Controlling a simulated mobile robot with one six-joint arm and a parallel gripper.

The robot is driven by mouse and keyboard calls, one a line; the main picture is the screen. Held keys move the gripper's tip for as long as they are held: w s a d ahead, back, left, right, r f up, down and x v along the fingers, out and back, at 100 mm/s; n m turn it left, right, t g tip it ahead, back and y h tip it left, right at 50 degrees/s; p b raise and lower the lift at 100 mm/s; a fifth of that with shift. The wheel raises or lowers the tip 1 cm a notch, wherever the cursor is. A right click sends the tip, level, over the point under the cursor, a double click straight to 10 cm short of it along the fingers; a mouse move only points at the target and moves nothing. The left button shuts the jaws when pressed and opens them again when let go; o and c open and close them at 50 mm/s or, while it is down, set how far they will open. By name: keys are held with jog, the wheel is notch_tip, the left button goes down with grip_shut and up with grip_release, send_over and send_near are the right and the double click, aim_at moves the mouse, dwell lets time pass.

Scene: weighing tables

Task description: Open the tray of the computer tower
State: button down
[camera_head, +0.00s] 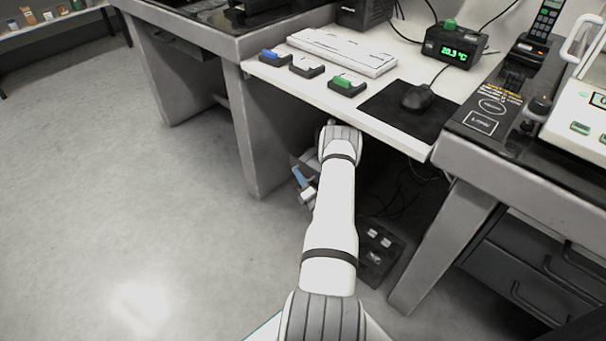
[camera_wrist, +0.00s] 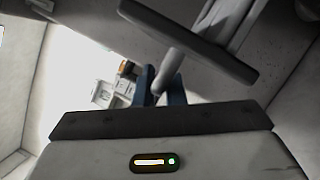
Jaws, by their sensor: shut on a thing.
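My arm reaches under the white desk. In the head view my gripper (camera_head: 301,178) shows low beside the desk's left leg panel, partly hidden behind my arm. In the wrist view my gripper (camera_wrist: 161,88) has its blue fingers on both sides of the lower end of a slanted grey bar (camera_wrist: 183,56), and is shut on it. The bar runs up behind a dark flat piece. I cannot tell whether the bar belongs to the tray. The computer tower and its tray cannot be made out in either view.
The white desk (camera_head: 395,122) above my arm carries a keyboard (camera_head: 342,52), a mouse (camera_head: 418,97) and several small blocks in holders. A dark box with pale buttons (camera_head: 377,248) and cables lie below it. Drawers (camera_head: 530,270) stand at right. The floor (camera_head: 130,220) at left is clear.

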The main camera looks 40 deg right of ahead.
jog(key=shift+d+r, duration=0.2)
jog(key=shift+d, duration=0.05)
jog(key=c, duration=1.8)
grip_release()
jog(key=shift+s+d, duration=0.15)
jog(key=shift+s, duration=0.15)
jog(key=shift+f, duration=0.1)
jog(key=p+v, duration=0.2)
jog(key=v, duration=0.5)
jog(key=shift+s+f, duration=0.1)
jog(key=shift+s, duration=0.3)
